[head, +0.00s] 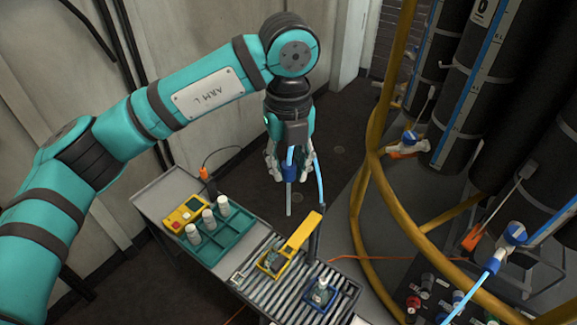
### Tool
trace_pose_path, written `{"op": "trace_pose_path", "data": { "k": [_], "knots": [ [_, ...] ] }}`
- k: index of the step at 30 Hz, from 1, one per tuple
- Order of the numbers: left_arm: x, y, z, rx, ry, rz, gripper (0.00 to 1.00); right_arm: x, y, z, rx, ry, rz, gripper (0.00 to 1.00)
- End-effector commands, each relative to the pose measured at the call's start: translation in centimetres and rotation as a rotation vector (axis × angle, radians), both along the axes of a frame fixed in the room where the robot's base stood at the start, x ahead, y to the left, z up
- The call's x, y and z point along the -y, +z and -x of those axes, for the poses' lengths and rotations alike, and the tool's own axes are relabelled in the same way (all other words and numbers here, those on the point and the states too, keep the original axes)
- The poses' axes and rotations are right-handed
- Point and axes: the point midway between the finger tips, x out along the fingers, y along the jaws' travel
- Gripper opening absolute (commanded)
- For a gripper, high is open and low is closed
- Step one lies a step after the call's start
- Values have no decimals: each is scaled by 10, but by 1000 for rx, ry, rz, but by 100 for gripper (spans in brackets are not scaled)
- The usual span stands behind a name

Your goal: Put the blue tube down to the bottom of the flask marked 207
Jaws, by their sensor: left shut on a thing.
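My left gripper (289,168) is shut on a dark blue fitting of the blue tube (319,183). A thin pale tip (289,200) points straight down below the fingers, in the air above the bench. The light blue length of the tube hangs to the right of the gripper. One small flask (271,258) stands in a yellow holder below and left of the tip. Another small flask (320,293) stands in a blue holder further right and nearer. The number 207 cannot be read on either flask. My right gripper is not in view.
A green rack (225,240) with white-capped bottles (208,218) and a yellow device (184,214) stand on the grey bench left of the flasks. A yellow upright plate (302,232) rises beside the first flask. Yellow rails (366,200) and dark cylinders stand right.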

Motion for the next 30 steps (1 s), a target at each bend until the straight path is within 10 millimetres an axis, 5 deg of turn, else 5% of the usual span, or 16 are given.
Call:
{"op": "trace_pose_path", "data": {
  "k": [30],
  "knots": [
    [0, 41, 0, 0, 0, 0, 5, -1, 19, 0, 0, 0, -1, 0]
  ]
}}
